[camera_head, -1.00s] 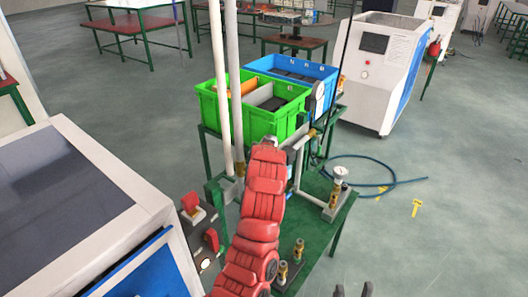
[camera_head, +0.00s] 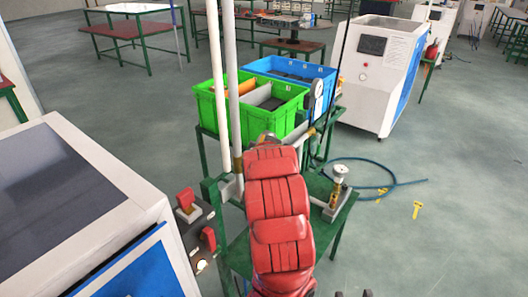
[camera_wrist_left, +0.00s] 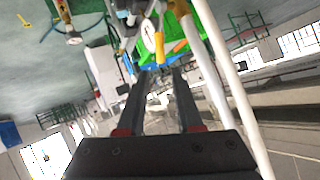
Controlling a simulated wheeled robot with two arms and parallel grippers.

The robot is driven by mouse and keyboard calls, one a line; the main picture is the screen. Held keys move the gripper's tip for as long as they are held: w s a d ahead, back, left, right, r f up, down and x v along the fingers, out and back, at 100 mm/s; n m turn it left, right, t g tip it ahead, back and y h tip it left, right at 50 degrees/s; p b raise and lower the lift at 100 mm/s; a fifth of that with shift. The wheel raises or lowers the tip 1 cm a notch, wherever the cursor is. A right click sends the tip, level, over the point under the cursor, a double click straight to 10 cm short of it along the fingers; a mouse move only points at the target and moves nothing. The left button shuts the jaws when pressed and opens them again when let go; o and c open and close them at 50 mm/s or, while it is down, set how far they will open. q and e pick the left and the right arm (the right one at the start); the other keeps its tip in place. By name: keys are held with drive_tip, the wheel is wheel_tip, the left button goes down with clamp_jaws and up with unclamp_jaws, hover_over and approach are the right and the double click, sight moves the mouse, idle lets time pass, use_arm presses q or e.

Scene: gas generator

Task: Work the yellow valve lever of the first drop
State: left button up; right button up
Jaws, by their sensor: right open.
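A narrow yellow piece (camera_wrist_left: 159,46), perhaps the valve lever, shows beside a white round gauge (camera_wrist_left: 149,36) in the left wrist view. It lies just beyond the tips of my left gripper (camera_wrist_left: 164,72), whose two dark fingers stand apart with nothing seen between them. I cannot tell whether they touch it. In the head view my red left arm hides this gripper and much of the green stand (camera_head: 333,225). A gauge (camera_head: 318,90) rises behind the arm's end, and a brass valve with a gauge (camera_head: 337,190) stands to its right. My right gripper (camera_head: 353,294) shows only its tips at the bottom edge, apart and empty.
A green crate (camera_head: 221,118) and a blue crate (camera_head: 325,72) sit behind the stand. Two pale upright pipes (camera_head: 233,75) rise beside the arm. Red switches (camera_head: 186,198) and a white cabinet (camera_head: 125,195) are at left. A blue hose (camera_head: 398,184) lies on open floor at right.

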use_arm(q)
drive_tip(key=shift+c, duration=0.2)
drive_tip(key=shift+r+p, duration=0.1)
drive_tip(key=shift+p, duration=0.2)
drive_tip(key=shift+c, duration=1.2)
drive_tip(key=n+p, duration=0.1)
drive_tip(key=p, duration=0.2)
drive_tip(key=a+r+n+h+p, duration=0.1)
drive_tip(key=n+p, duration=0.1)
drive_tip(key=p, duration=0.1)
drive_tip(key=a+n+g+p, duration=0.1)
drive_tip(key=n+p, duration=0.1)
drive_tip(key=p, duration=0.1)
drive_tip(key=shift+w+r+h, duration=0.15)
drive_tip(key=shift+w+h, duration=0.2)
drive_tip(key=shift+h, duration=0.05)
clamp_jaws()
drive_tip(key=s+a+r+n+g+h+p, duration=0.1)
drive_tip(key=s+a+r+n+h+p, duration=0.2)
drive_tip(key=n+p, duration=0.6)
drive_tip(key=w+d+f+n+b, duration=0.1)
drive_tip(key=w+d+f+b, duration=0.2)
drive_tip(key=w+f, duration=0.6)
drive_tip(key=shift+w+f+n+b, duration=0.3)
drive_tip(key=shift+w+b, duration=0.3)
drive_tip(key=shift+w, duration=0.65)
drive_tip(key=shift+w, duration=0.15)
